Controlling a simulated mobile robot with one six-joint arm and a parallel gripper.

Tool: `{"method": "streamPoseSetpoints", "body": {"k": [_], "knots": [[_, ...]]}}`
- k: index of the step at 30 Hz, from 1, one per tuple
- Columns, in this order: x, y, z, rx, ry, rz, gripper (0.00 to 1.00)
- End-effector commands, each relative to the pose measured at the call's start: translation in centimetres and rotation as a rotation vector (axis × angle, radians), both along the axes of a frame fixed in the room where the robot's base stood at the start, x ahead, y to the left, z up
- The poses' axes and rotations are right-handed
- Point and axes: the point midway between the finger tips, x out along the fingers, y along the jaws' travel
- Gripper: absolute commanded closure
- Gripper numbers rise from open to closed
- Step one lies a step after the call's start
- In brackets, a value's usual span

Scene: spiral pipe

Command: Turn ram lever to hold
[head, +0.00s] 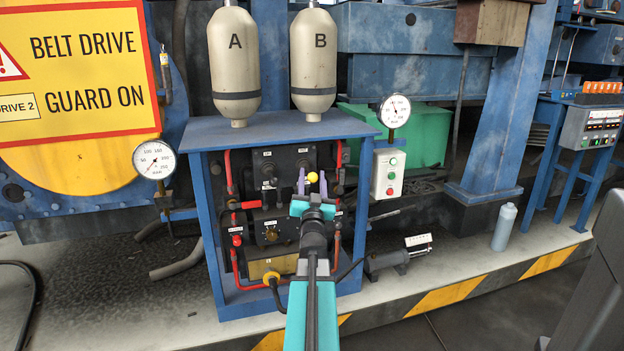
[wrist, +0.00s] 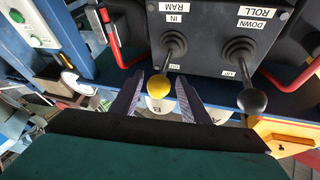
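The ram lever has a yellow ball knob (head: 312,177) on the right side of the black upper control block in the head view. The wrist view looks upside down and shows the same yellow knob (wrist: 158,88) on a dark metal shaft, with RAM and IN printed at one end and a smaller label behind the knob. My gripper (head: 312,172) is open, with one purple finger on each side of the knob. In the wrist view my gripper (wrist: 160,77) shows gaps between both fingers and the knob. I cannot tell the lever's exact position.
The roll lever has a black knob (wrist: 252,101) beside the ram lever. Red pipes (head: 229,170) and the blue cabinet frame (head: 213,240) surround the panel. A white box with buttons (head: 388,174) and a gauge (head: 394,111) stand to the right.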

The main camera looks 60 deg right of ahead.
Motion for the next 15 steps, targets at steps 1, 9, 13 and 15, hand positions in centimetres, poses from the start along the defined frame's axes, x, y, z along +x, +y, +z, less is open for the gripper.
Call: {"method": "streamPoseSetpoints", "body": {"k": [1, 9, 13, 15], "knots": [[-0.03, 0.03, 0.01, -0.001, -0.001, 0.0, 0.55], [-0.13, 0.07, 0.09, -0.002, -0.002, 0.0, 0.55], [-0.24, 0.26, 0.01, -0.003, -0.003, 0.0, 0.55], [-0.36, 0.49, -0.08, -0.003, -0.003, 0.0, 0.55]]}}
